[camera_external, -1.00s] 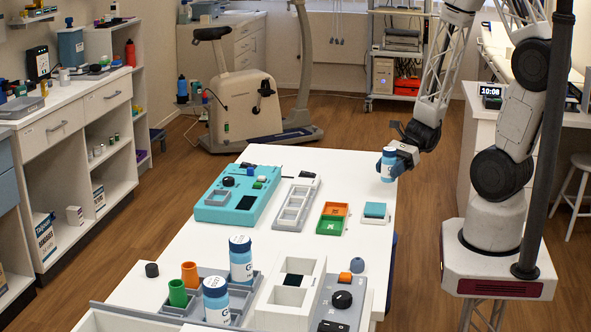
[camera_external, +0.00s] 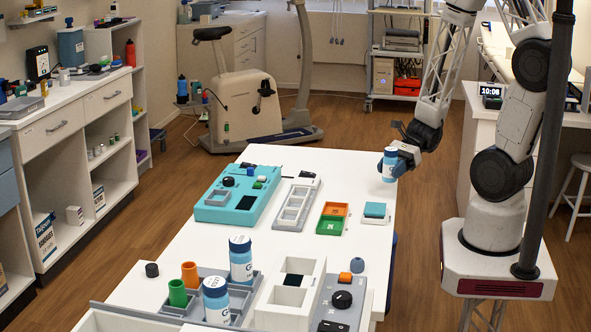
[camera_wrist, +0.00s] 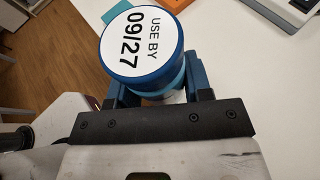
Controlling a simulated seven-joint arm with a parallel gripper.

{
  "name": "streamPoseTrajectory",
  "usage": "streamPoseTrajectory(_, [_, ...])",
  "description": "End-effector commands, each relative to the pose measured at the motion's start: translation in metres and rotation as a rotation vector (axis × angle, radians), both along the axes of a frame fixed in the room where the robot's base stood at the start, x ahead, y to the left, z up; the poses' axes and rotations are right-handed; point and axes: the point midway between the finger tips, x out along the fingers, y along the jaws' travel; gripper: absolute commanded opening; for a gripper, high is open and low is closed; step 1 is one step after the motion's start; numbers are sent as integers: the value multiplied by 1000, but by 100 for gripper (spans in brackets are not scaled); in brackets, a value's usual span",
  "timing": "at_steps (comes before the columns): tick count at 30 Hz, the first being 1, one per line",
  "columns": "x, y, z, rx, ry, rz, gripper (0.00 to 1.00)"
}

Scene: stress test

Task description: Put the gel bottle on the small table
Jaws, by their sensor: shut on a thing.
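My gripper (camera_external: 401,158) is shut on a small bottle (camera_external: 389,165) with a blue cap and a white and light-blue body. In the external view it is upright at the far right edge of the white table (camera_external: 330,165). I cannot tell whether its base touches the table. In the wrist view the bottle's round lid (camera_wrist: 141,42) reads "USE BY 09/27", and blue fingers flank the body below it. Two larger blue-and-white bottles stand at the table's near end, one (camera_external: 240,260) behind the other (camera_external: 216,299). Their labels are only partly readable.
On the table are a teal device (camera_external: 215,213), a grey tray (camera_external: 280,222), an orange-and-green tray (camera_external: 322,227) and a teal block (camera_external: 375,210). Green (camera_external: 177,293) and orange (camera_external: 189,273) cups stand nearer. The table's far right surface around the bottle is largely clear.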

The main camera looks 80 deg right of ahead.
Motion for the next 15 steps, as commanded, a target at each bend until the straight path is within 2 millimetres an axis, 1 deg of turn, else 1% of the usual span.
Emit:
streamPoseTrajectory(5, [7,-6,0,0,0,-17,15])
streamPoseTrajectory(8, [16,-15,0,0,0,-44,15])
streamPoseTrajectory(11, [32,-31,1,0,-2,-90,15])
streamPoseTrajectory(14, [53,-53,2,-1,-1,-153,15])
streamPoseTrajectory(15, [63,-64,3,-1,-2,-182,15])
